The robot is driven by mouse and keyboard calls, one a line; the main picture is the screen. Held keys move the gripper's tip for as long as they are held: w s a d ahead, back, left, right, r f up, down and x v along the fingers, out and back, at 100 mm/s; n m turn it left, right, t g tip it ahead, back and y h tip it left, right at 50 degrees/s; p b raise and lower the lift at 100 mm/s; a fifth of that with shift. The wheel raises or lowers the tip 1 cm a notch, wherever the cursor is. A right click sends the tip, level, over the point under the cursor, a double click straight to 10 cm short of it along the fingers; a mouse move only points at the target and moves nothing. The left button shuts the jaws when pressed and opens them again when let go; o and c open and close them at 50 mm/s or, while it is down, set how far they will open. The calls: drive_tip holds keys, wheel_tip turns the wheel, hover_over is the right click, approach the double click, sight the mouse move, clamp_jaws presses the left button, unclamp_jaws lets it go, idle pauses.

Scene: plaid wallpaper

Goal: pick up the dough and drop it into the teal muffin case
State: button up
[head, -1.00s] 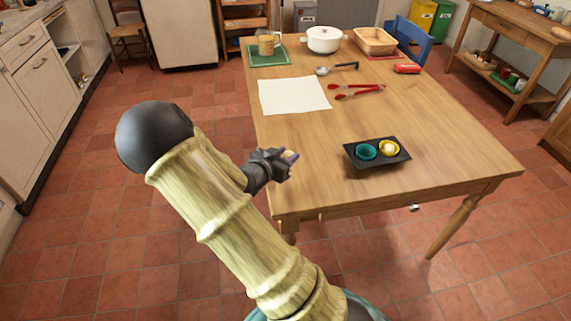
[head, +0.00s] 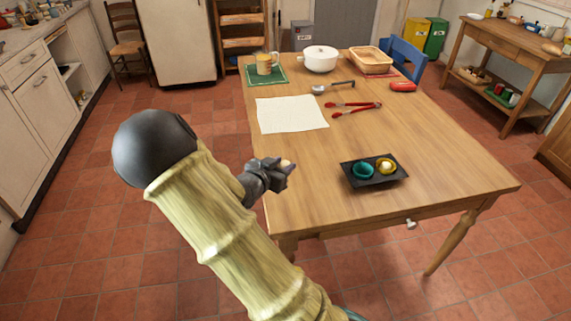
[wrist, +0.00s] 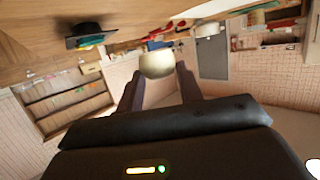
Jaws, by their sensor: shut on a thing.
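My gripper (head: 284,168) is shut on a pale, rounded lump of dough (wrist: 157,64), held between the two fingertips in the wrist view. In the head view only a bit of the dough (head: 288,164) shows at the fingertips, above the table's left edge. The teal muffin case (head: 363,170) sits in a dark tray (head: 376,181) on the near part of the table, to the right of my gripper. A yellow case (head: 385,167) beside it holds something pale. The tray also shows at the upper left of the wrist view (wrist: 72,43).
The wooden table (head: 440,160) has clear room around the tray. Farther back lie a white sheet (head: 290,114), red tongs (head: 356,107), a ladle (head: 331,88), a white pot (head: 320,59), a mug (head: 266,63) on a green mat and a basket (head: 372,62).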

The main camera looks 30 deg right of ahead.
drive_tip(key=a+f+n+t+y, duration=0.1)
drive_tip(key=a, duration=0.1)
drive_tip(key=w+a+f+n+t+y, duration=0.2)
drive_tip(key=a+f+n, duration=0.1)
drive_tip(key=shift+w+a+f, duration=0.1)
drive_tip(key=shift+a, duration=0.2)
drive_tip(key=a+f+n+t+y, duration=0.3)
drive_tip(key=a+f+n+y, duration=0.1)
drive_tip(key=a, duration=0.5)
wheel_tip(320, 180, down, 2)
drive_tip(key=shift+f+n+t+y, duration=0.2)
drive_tip(key=shift+n+t+y, duration=0.1)
drive_tip(key=shift+y, duration=0.4)
drive_tip(key=shift+w+a, duration=0.1)
